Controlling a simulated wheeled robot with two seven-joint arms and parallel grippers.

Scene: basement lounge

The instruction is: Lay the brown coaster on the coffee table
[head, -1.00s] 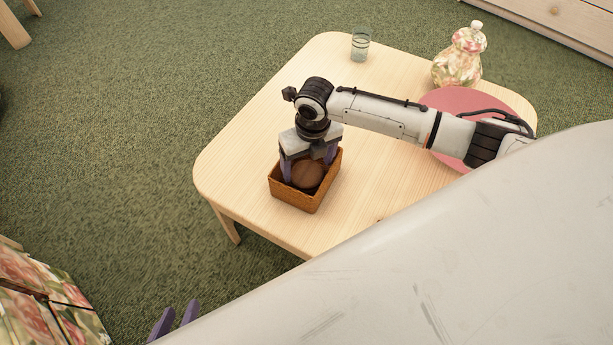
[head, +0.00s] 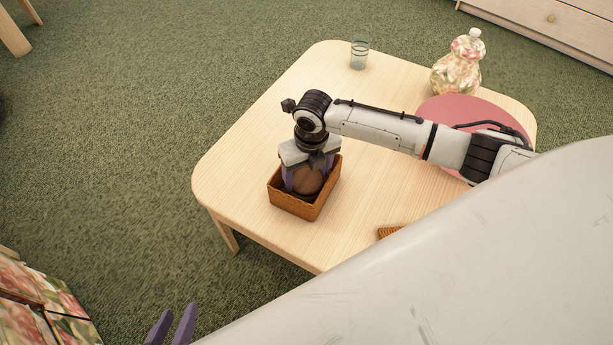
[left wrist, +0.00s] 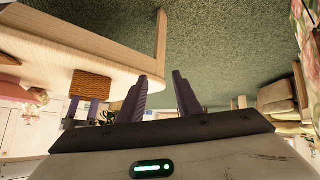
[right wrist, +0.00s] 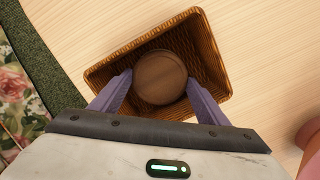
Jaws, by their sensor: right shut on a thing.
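The brown coaster (right wrist: 160,77), a round wooden disc, is inside a wicker basket (right wrist: 215,35) on the coffee table (head: 375,180). In the head view the coaster (head: 308,180) shows between the fingers of my right gripper (head: 309,184). My right gripper also shows in the right wrist view (right wrist: 160,88), shut on the coaster with a finger at each side. The coaster's underside is hidden. My left gripper (head: 172,325) is off the table at the lower left of the head view. In the left wrist view its fingers (left wrist: 162,76) are apart with nothing between them.
A glass (head: 360,52), a floral jar (head: 458,70) and a round pink item (head: 465,108) are on the table's far and right parts. A small woven brown item (head: 388,232) is partly hidden by my body. The table is bare around the basket's left and far sides.

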